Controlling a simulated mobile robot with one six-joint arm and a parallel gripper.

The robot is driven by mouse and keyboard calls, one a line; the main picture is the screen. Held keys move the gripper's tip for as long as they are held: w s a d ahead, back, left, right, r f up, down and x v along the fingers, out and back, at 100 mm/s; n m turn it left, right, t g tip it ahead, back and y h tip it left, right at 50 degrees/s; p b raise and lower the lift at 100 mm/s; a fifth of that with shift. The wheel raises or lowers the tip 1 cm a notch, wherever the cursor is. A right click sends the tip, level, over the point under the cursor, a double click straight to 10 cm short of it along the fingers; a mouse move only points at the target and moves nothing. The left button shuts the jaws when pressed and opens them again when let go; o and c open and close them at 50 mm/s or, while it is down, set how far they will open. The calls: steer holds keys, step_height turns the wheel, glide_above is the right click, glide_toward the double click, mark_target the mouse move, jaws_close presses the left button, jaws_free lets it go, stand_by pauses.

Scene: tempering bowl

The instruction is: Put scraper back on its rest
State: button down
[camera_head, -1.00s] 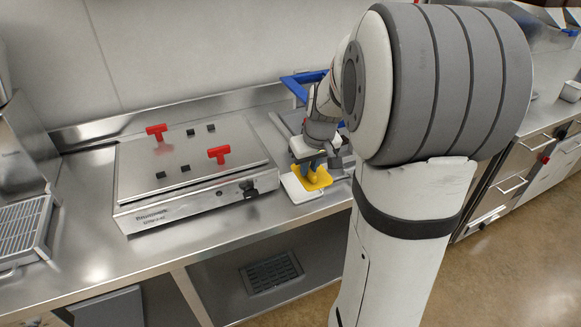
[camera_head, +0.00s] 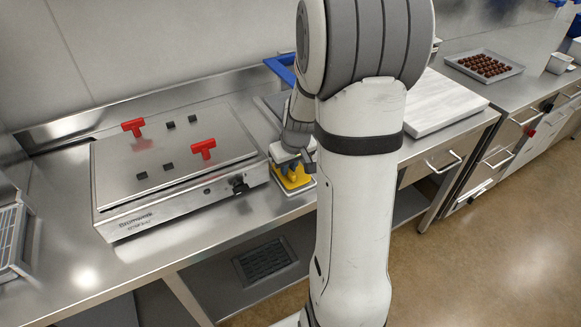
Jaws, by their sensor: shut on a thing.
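The yellow scraper (camera_head: 296,182) is at the right end of the steel appliance, over the front part of a small pale rest (camera_head: 309,187). My gripper (camera_head: 290,171) points down and is shut on the scraper from above. Its fingertips are small in this view and partly hidden by my own arm. I cannot tell whether the scraper touches the rest or hangs just above it.
A flat steel appliance (camera_head: 180,165) with red T-shaped handles (camera_head: 204,149) and small black blocks stands left of my gripper. A blue-edged item (camera_head: 278,68) lies behind. A white board (camera_head: 440,103) and a tray of brown pieces (camera_head: 484,66) are to the right.

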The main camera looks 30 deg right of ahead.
steer(key=shift+f, duration=0.4)
steer(key=shift+f, duration=0.2)
steer(key=c, duration=1.4)
jaws_free()
steer(key=shift+r, duration=0.15)
steer(key=v, duration=1.2)
steer(key=s+a+r, duration=0.2)
steer(key=s+a, duration=1)
steer(key=s, duration=0.3)
steer(key=shift+s+a+r, duration=0.15)
steer(key=shift+s+a, duration=0.2)
steer(key=shift+a, duration=0.05)
